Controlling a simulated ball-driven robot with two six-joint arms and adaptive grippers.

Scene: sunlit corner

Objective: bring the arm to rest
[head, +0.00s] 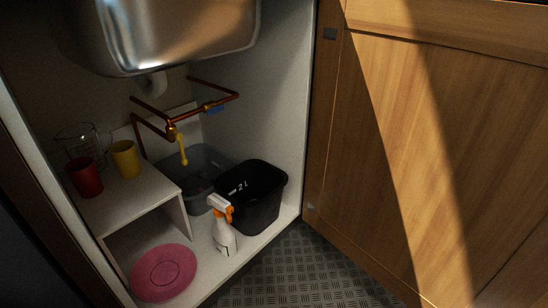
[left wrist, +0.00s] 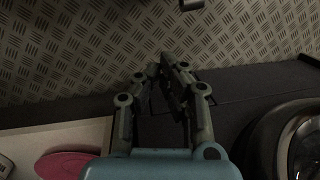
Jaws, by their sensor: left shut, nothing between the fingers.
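My left gripper (left wrist: 165,68) shows only in the left wrist view. Its two dark fingers come together at the tips, and nothing is held between them. The fingertips are over the edge between a dark panel and the patterned metal floor (left wrist: 215,35). Neither gripper shows in the head view, and my right gripper is in no view.
In the head view, an open cabinet holds a sink (head: 185,35), copper pipes (head: 150,120), red cup (head: 85,178), yellow cup (head: 125,158), glass jug (head: 80,143), black bin (head: 255,195), grey bin (head: 200,165), spray bottle (head: 223,233) and pink disc (head: 163,272). A wooden door (head: 390,140) stands right.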

